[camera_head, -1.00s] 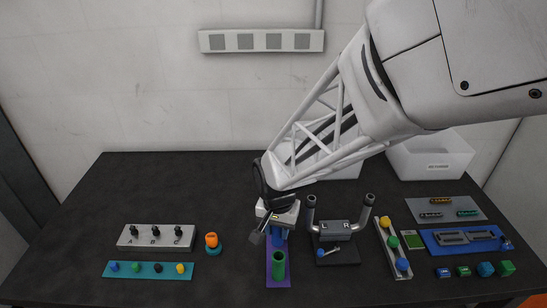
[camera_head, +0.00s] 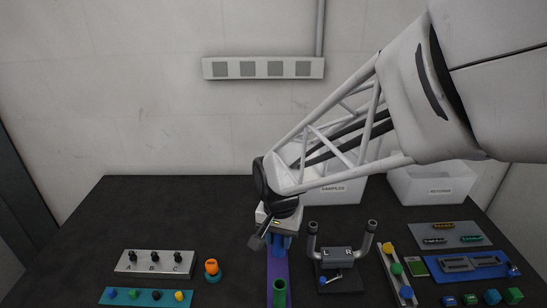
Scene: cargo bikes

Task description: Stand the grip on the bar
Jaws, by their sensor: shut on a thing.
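My gripper (camera_head: 281,232) is shut on a blue grip (camera_head: 283,246), of which only the lower part shows below the fingers. It is over the far part of a purple strip (camera_head: 278,266). A green grip (camera_head: 280,292) stands upright on the near part of that strip. To the right is the grey handlebar (camera_head: 340,256) marked L and R, on a dark base, with two upturned bar ends. Both bar ends look bare. The held grip is left of the left bar end and apart from it.
An orange knob piece (camera_head: 211,267) and a block (camera_head: 155,263) marked A, B, C are on the left. A grey strip with colored balls (camera_head: 397,270) is right of the handlebar. White bins (camera_head: 432,185) stand at the back. The left-back table is clear.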

